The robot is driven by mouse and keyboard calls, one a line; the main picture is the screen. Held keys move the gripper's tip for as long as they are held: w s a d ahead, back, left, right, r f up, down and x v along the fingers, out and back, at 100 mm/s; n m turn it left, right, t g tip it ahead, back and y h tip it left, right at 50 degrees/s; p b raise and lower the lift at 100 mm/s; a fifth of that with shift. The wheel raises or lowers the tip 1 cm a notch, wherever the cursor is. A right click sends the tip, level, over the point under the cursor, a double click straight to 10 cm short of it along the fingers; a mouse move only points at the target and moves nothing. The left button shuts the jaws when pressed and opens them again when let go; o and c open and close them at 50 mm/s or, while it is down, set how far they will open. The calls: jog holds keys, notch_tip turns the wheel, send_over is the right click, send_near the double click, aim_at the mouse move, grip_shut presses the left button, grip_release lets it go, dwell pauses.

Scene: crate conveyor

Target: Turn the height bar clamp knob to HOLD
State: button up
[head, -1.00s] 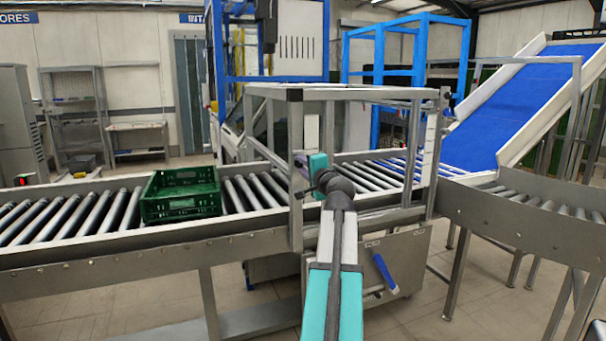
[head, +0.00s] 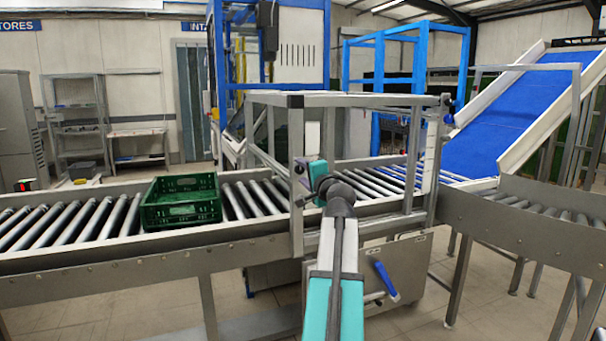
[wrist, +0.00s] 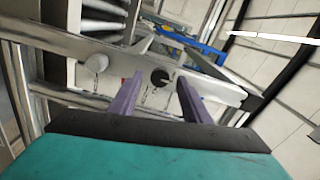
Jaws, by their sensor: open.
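A black round knob (wrist: 160,77) sits on a pale plate (wrist: 215,88) in the wrist view, with small dark marks below it that I cannot read. My gripper (wrist: 157,90) is open, its two purple fingers on either side of the knob's line, with the knob showing between their tips. I cannot tell whether they touch it. A second, pale round knob (wrist: 97,63) is on the same plate, left of the fingers. In the head view my gripper (head: 300,168) is beside the grey frame post; the black knob is not discernible there.
A grey metal frame (head: 297,205) stands over the roller conveyor (head: 85,217). A green crate (head: 182,214) sits on the rollers to the left. A blue lever (head: 386,280) is on the cabinet below. A blue inclined belt (head: 520,110) rises at right.

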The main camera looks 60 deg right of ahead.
jog(key=shift+s, duration=0.1)
jog(key=v, duration=1.3)
jog(key=shift+s+a, duration=0.25)
jog(key=shift+a, duration=0.05)
dwell(0.4)
